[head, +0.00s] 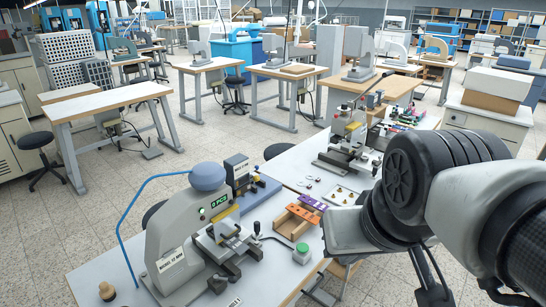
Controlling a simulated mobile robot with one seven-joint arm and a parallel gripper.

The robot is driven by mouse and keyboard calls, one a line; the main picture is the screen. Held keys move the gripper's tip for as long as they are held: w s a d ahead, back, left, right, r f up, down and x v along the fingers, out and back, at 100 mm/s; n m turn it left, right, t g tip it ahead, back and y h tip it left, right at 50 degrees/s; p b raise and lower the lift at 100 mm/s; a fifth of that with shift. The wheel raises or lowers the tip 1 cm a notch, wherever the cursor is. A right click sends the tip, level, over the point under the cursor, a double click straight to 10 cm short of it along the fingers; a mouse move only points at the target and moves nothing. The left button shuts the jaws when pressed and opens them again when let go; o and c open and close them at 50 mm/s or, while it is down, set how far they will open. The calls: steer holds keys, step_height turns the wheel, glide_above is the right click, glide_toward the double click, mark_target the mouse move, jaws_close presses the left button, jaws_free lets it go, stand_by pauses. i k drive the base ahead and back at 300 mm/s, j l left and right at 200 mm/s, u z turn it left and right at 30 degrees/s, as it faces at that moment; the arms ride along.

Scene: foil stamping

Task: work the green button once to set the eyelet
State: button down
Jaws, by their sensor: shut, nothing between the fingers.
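The green button (302,248) sits on top of a small white box on the near table, right of the press. It stands clear, with nothing touching it. The grey eyelet press (178,240) has a rounded blue-grey cap and a small display that seems to read 0 PCS. A work plate (228,240) lies under its head; I cannot make out an eyelet. My arm comes in from the right, and its white and black links are right of the button. I cannot make out my gripper's fingertips, nor whether the arm hides them.
A wooden rack (293,222) with orange and purple pieces stands just behind the button. A blue device (250,180) is behind the press. A second press (345,135) and small parts are farther back. A blue hose (122,225) arches left of the press. A wooden-topped stamp stands front left.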

mark_target(302, 247)
steer(key=i+l, duration=0.15)
steer(key=l, duration=0.2)
steer(key=i+l, duration=0.2)
steer(key=l, duration=0.2)
steer(key=i+l, duration=0.15)
steer(key=l, duration=0.2)
steer(key=l+u, duration=0.1)
steer(key=u, duration=1.85)
